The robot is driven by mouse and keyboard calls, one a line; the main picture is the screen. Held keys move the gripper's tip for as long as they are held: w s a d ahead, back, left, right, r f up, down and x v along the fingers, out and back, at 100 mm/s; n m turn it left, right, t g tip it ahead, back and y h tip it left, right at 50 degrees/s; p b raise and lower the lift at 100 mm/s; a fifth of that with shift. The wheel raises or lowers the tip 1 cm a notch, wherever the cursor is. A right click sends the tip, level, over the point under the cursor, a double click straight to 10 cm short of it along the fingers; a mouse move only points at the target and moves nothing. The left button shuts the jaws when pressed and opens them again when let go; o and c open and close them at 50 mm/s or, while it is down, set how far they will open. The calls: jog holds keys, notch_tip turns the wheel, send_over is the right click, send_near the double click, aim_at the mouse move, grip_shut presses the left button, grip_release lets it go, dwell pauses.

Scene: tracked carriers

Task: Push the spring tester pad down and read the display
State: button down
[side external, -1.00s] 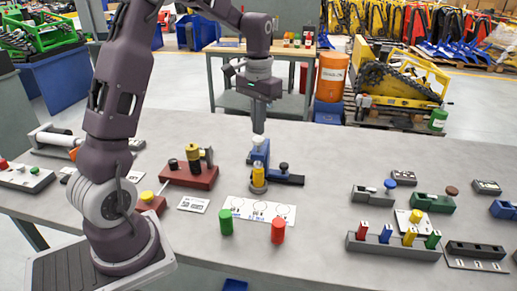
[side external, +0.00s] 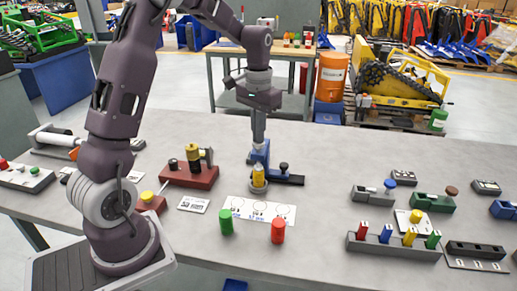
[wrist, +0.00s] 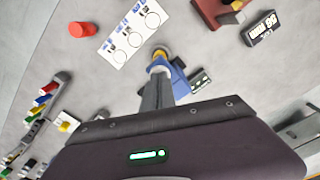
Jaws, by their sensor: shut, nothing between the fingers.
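My gripper (side external: 258,144) is shut and empty. It points straight down over the stand, its tips at or just above the top of the cylinder; I cannot tell whether they touch. In the wrist view, the shut fingers (wrist: 158,78) reach to a pale round pad (wrist: 158,67) and partly hide it, with the blue stand (wrist: 179,82) beside them. A small dark panel (wrist: 201,80) lies by the stand, its content unreadable. A card with large characters (wrist: 261,28) is also too blurred to read.
A white sheet with printed circles (side external: 262,210) lies in front. Green (side external: 226,221) and red (side external: 278,230) cylinders stand at its front edge. A red base with posts (side external: 190,176) is at left. A grey rack with coloured pegs (side external: 390,248) is at right. The table between is clear.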

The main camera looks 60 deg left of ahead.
jog(key=shift+f, duration=0.8)
dwell(0.8)
jog(key=shift+r, duration=3.1)
jog(key=s+d+r+m+t, duration=0.2)
jog(key=s+d+r+t, duration=0.1)
jog(key=s+d+r, duration=0.65)
jog(key=s+d+f+t, duration=0.1)
jog(key=s+d+f, duration=0.1)
jog(key=s, duration=0.5)
jog(key=s+d+f+m+t, duration=0.1)
jog(key=s+d, duration=0.4)
jog(key=s, duration=0.1)
jog(key=shift+s+f+t, duration=0.3)
jog(key=shift+s+f, duration=0.05)
jog(key=shift+f, duration=0.05)
